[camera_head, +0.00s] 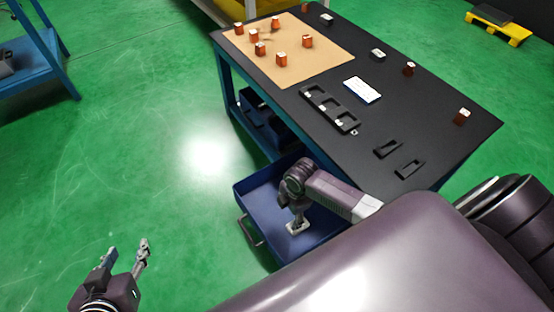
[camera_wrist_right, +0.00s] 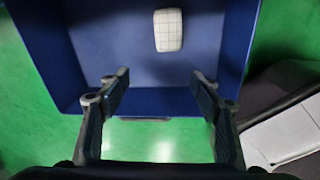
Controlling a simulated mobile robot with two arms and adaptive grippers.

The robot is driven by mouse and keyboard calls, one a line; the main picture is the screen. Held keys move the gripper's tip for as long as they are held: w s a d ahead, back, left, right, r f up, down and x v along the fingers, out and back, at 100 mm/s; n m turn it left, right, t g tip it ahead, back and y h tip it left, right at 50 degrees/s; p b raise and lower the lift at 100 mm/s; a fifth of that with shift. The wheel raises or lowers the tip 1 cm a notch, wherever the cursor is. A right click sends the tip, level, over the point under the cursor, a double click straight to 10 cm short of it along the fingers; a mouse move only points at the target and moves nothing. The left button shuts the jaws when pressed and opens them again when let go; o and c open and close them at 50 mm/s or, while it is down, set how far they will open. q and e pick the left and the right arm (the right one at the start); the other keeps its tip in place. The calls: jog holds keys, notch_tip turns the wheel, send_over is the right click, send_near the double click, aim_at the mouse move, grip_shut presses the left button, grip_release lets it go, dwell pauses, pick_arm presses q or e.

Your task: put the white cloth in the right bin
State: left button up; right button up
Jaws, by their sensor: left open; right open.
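A white, grid-marked piece that looks like the cloth (camera_wrist_right: 168,30) lies on the floor of the open blue drawer (camera_wrist_right: 125,48). In the head view, a white patch (camera_head: 298,228) shows in the drawer (camera_head: 258,200) below my right wrist. My right gripper (camera_wrist_right: 160,76) is open and empty in the right wrist view, over the drawer's near wall, with the white piece beyond its fingertips. My left gripper (camera_head: 128,247) is open and empty above the green floor, left of the drawer. I cannot make out which container is the right bin.
The black-topped table (camera_head: 440,130) carries a tan mat (camera_head: 285,65) with several orange blocks, a black tray (camera_head: 330,108) and a white-and-blue box (camera_head: 362,89). A blue bench (camera_head: 35,65) stands at the far left. The floor between is clear.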

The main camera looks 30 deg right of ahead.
jog(key=a+r+m+t+y, duration=0.1)
jog(key=a+r+m+t, duration=0.15)
jog(key=a+r, duration=0.4)
jog(key=a+r+m+t, duration=0.1)
jog(key=r+m+t, duration=0.2)
jog(key=r+m, duration=0.3)
jog(key=s+a+r+m+t, duration=0.1)
jog(key=r+m, duration=0.5)
jog(key=r, duration=0.8)
jog(key=shift+s+a+r+m+t, duration=0.35)
jog(key=shift+a+t, duration=0.15)
jog(key=shift+t, duration=0.75)
jog(key=shift+f, duration=0.15)
